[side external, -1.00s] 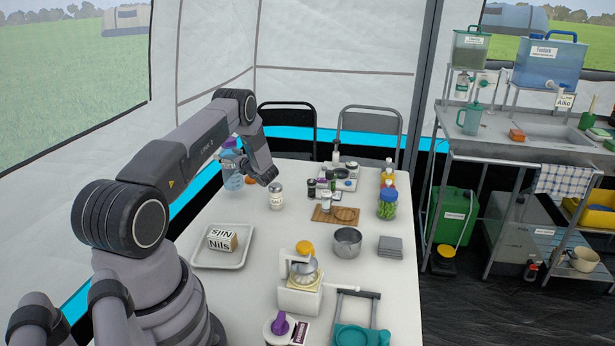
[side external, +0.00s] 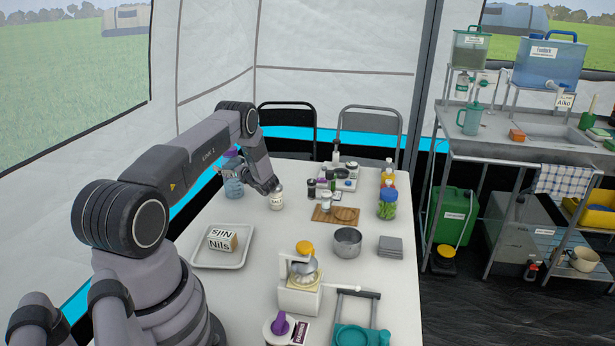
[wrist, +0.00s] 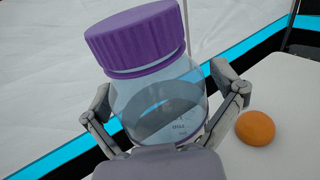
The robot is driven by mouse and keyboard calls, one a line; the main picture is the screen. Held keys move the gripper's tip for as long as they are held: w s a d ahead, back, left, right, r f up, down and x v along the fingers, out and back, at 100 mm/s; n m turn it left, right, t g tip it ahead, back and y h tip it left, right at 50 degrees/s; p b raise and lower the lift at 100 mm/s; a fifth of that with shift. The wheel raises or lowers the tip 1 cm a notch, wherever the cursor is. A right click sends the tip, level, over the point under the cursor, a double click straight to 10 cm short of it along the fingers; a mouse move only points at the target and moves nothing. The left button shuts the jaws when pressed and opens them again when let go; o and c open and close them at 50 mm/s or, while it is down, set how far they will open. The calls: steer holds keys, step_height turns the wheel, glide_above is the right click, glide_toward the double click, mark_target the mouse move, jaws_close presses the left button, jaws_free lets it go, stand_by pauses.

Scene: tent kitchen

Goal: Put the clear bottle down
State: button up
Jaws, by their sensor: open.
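The clear bottle (side external: 233,187) has a purple cap and stands at the far left edge of the white table in the side view. Its base appears to rest on the tabletop. In the wrist view the bottle (wrist: 158,95) fills the middle, tilted in the picture. My gripper (wrist: 160,80) is open, with one finger on each side of the bottle and some space beside the glass. The bottle's lower part is hidden by my gripper's own body in the wrist view. In the side view my wrist hides most of the fingers.
An orange round thing (wrist: 255,128) lies on the table just right of the bottle. A tray (side external: 205,259) with a labelled block is nearer the camera. The table edge is close behind the bottle.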

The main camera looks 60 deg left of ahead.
steer(key=shift+w+d+r, duration=0.1)
steer(key=shift+d, duration=0.1)
steer(key=v, duration=1.1)
steer(key=s+d+r+n+h, duration=0.2)
steer(key=d+r+n+h, duration=0.25)
steer(key=d+r, duration=0.55)
steer(key=s+d+r+n+h, duration=0.1)
steer(key=d+r+n+h, duration=0.3)
steer(key=r, duration=1)
steer(key=s+d+r+n+t+h, duration=0.2)
steer(key=s+d, duration=0.3)
steer(key=d, duration=0.4)
steer(key=s+d+r+n+t+h, duration=0.2)
steer(key=s+d, duration=0.4)
steer(key=d, duration=0.3)
steer(key=s+d+r+n+t+h, duration=0.2)
steer(key=s+d+t+h, duration=0.3)
steer(key=d, duration=0.5)
steer(key=shift+s+r+t, duration=0.35)
steer(key=shift+r+t, duration=0.25)
steer(key=shift+r, duration=0.25)
steer(key=shift+n, duration=0.25)
